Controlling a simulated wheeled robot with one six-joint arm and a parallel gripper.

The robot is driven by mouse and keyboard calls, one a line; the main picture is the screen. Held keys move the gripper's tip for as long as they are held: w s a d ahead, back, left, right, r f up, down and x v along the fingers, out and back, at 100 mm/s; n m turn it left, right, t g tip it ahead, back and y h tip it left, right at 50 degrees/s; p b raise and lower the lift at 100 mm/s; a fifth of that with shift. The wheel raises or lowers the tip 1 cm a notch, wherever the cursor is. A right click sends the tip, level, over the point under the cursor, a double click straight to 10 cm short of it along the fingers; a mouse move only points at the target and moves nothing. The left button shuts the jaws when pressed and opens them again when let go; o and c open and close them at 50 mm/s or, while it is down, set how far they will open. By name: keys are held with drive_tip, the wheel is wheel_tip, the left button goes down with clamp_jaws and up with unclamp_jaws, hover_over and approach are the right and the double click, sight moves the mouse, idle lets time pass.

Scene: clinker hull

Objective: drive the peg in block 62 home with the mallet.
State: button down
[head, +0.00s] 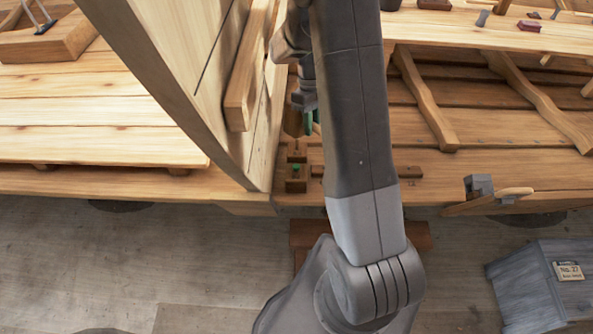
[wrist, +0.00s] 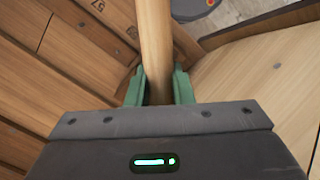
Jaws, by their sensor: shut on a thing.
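My gripper (wrist: 158,88) is shut on a round wooden handle (wrist: 155,40), with one green finger on each side of it. The handle runs up out of the top of the wrist view, so its head is not seen there. In the head view my gripper (head: 312,122) is beside the curved hull planking, mostly hidden behind my arm. Small dark wooden blocks (head: 296,182) stand on the bench just below it, one with a small green mark. I cannot read 62 on any of them, and no peg is clearly seen.
The curved hull side (head: 190,60) rises close on the left of my gripper. A clamp-like metal tool (head: 478,187) lies at the bench's right front edge. A grey crate (head: 525,285) marked No. 27 stands on the floor at right.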

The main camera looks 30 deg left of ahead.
drive_tip(key=shift+s+d+f, duration=0.2)
drive_tip(key=shift+f, duration=0.05)
drive_tip(key=shift+w+a+f, duration=0.25)
drive_tip(key=shift+a, duration=0.1)
drive_tip(key=shift+s+d+r, duration=0.1)
drive_tip(key=shift+s+d, duration=0.05)
drive_tip(key=shift+d, duration=0.05)
wheel_tip(320, 180, down, 2)
drive_tip(key=shift+s+a+f+h, duration=0.1)
drive_tip(key=shift+s+a+h, duration=0.05)
drive_tip(key=shift+h, duration=0.65)
